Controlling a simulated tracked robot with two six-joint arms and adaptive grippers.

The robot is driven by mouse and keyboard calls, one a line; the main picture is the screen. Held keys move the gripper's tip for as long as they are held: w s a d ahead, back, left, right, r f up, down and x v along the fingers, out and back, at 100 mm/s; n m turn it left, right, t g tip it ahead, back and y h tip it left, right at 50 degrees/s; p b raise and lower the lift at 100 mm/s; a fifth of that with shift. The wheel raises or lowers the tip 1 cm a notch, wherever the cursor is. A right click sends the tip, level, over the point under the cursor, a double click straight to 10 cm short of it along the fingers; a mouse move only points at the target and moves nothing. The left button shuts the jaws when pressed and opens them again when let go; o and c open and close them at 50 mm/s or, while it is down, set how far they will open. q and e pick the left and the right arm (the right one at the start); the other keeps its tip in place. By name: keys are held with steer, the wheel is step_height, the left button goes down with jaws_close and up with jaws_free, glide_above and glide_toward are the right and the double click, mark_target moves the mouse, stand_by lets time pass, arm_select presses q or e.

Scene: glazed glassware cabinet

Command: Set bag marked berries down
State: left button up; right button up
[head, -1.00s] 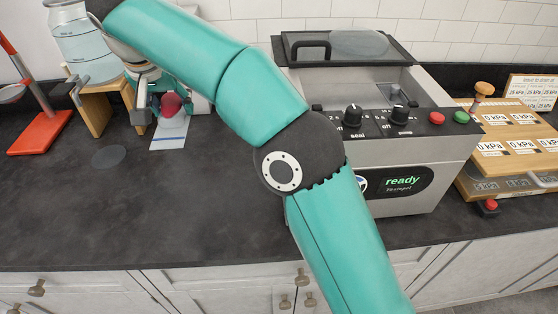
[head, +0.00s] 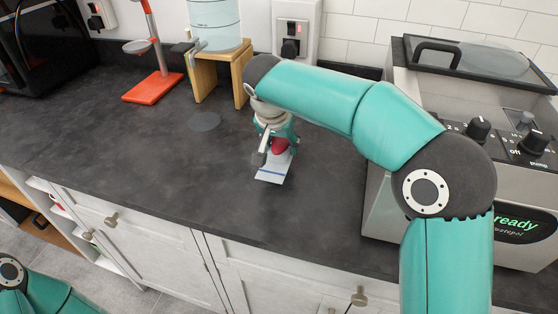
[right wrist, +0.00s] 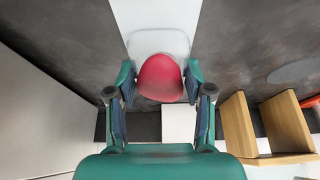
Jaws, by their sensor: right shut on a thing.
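My right gripper (head: 277,140) is shut on a flat, pale bag (head: 272,173) with a dark red lump inside and a blue stripe across it. The bag hangs below the fingers over the dark worktop, its far end towards the front edge. In the right wrist view, the fingers (right wrist: 160,80) stand on both sides of the red lump, and the pale bag (right wrist: 157,42) extends beyond it. No marking is readable. I cannot tell whether the bag touches the worktop. My left gripper is out of view.
A steel sealing machine (head: 380,205) stands right. The front worktop is clear.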

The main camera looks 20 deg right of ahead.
mark_target(280, 158)
steer(key=shift+f, duration=2.25)
steer(key=shift+f+b, duration=0.15)
steer(key=shift+b, duration=0.2)
steer(key=o, duration=1.2)
steer(key=p+v, duration=0.1)
steer(key=v, duration=1.1)
